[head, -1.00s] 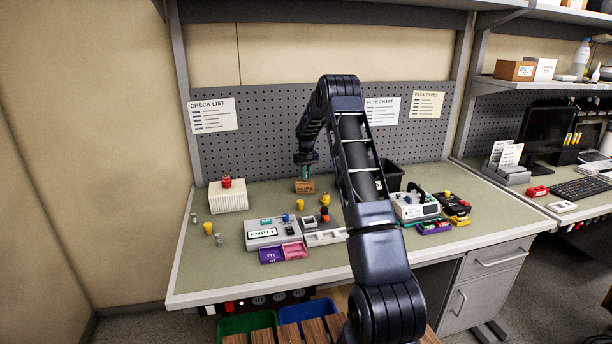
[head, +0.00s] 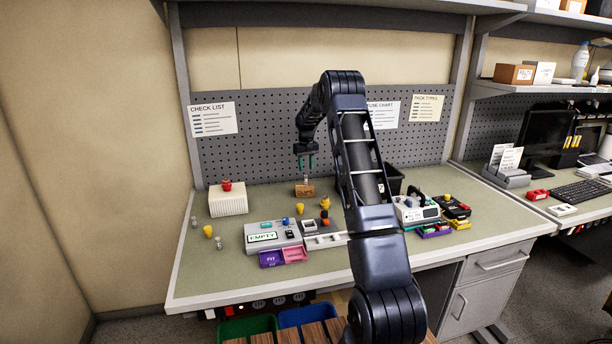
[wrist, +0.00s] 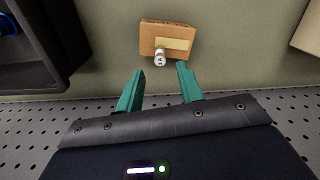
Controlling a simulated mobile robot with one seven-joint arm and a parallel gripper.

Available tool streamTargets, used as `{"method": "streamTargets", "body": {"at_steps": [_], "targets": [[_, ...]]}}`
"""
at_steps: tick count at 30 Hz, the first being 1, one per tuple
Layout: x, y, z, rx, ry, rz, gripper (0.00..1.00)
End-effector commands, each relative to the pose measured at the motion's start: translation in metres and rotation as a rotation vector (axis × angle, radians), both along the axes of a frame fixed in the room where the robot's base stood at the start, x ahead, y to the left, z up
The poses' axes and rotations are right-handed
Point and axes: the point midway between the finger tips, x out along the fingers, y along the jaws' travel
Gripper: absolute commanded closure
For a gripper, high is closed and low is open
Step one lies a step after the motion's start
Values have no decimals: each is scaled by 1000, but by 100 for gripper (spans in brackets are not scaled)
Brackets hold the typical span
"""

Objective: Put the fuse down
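The fuse (wrist: 160,58) is a small silvery cylinder. In the wrist view it stands at the edge of a small brown box (wrist: 176,36) with a pale label. In the head view the same box (head: 304,190) sits on the bench below my gripper, and the fuse (head: 306,178) shows as a small pale spot above it. My gripper (wrist: 158,82) has two green fingers spread apart with nothing between them. It also shows in the head view (head: 306,166), pointing down above the fuse and apart from it.
A grey tester with an EMPTY display (head: 262,237) lies at front, with purple (head: 271,259) and pink (head: 294,254) trays. A white box (head: 228,200) stands left. A dark bin (wrist: 48,50) is near my gripper. The pegboard (head: 270,130) is behind.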

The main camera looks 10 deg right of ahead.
Motion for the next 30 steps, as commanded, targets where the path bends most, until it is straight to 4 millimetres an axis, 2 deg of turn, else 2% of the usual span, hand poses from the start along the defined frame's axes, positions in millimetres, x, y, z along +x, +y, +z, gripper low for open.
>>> {"method": "streamTargets", "body": {"at_steps": [1,6,13,17,23,30], "targets": [[1,0,10,-1,-3,0,63],[0,0,36,0,-2,0,63],[-1,0,54,0,-1,0,63],[-11,2,71,-1,-11,-3,63],[-54,8,119,-4,-46,-15,63],[-120,16,175,-6,-93,-32,63]]}}
